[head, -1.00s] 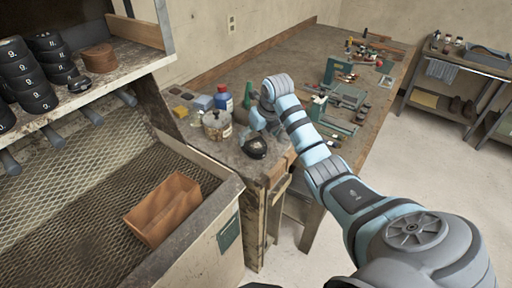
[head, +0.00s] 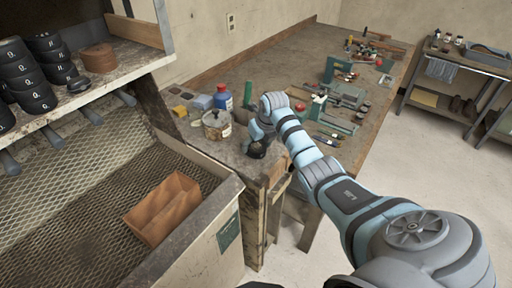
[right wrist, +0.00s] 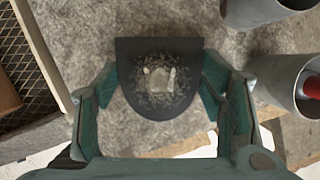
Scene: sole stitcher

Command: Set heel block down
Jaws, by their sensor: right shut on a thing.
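The heel block (right wrist: 160,75) is a dark, D-shaped piece with a rough, worn patch and pale marks on its face. It sits between the two green fingers of my right gripper (right wrist: 160,88), which is shut on its sides. In the head view the heel block (head: 257,150) is a small black shape under my right gripper (head: 257,136), at the near left corner of the workbench (head: 290,60). I cannot tell whether the block touches the bench top. My left gripper is not in view.
A pot (head: 216,125), a blue bottle (head: 223,98) and small blocks stand left of my right gripper. A green machine (head: 338,70) and tools lie farther along the bench. A mesh-floored bin with a brown divided box (head: 163,208) is at left, below a shelf of black heels (head: 28,75).

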